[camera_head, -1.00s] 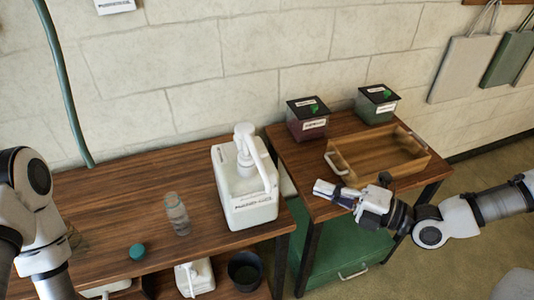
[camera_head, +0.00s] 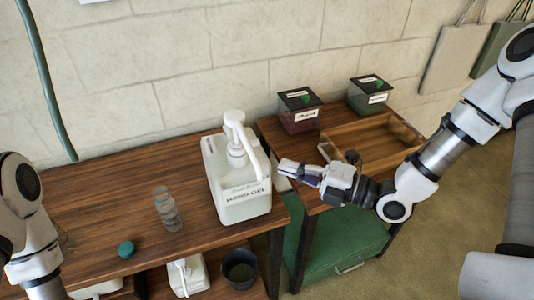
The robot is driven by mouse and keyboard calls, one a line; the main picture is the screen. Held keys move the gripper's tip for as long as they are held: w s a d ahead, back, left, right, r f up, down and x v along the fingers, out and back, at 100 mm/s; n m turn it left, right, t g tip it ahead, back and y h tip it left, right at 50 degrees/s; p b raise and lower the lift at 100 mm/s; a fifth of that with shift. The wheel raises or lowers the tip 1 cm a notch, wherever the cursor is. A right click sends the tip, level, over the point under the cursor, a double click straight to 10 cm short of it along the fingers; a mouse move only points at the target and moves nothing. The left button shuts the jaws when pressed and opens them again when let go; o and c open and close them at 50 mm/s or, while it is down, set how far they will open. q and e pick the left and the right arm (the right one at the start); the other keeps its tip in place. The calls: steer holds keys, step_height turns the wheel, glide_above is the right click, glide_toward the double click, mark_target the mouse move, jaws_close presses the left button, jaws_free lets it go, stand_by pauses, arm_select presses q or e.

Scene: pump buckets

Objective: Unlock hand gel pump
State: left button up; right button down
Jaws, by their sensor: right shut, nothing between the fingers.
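The white hand gel jug (camera_head: 240,195) stands upright on the wooden table, with its label facing me. Its white pump (camera_head: 235,130) sits on top, and a long white spout or handle piece slopes down at the right. My right gripper (camera_head: 284,168) is shut and empty, just to the right of the jug and apart from the pump, with its fingers pointing left. My left arm shows at the left edge, but its gripper is out of view.
A clear bottle (camera_head: 167,212) and a teal cap (camera_head: 126,249) are on the table (camera_head: 75,215). A wooden tray (camera_head: 372,140) and two lidded boxes (camera_head: 299,112) are on the right cart. Another white jug (camera_head: 188,275) and a dark pot (camera_head: 240,268) are below.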

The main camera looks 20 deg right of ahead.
mark_target(252, 144)
steer(key=x, duration=0.4)
steer(key=shift+s+a, duration=0.1)
steer(key=w+p, duration=0.1)
steer(key=w, duration=0.2)
steer(key=shift+w+p, duration=0.3)
steer(key=shift+w, duration=0.2)
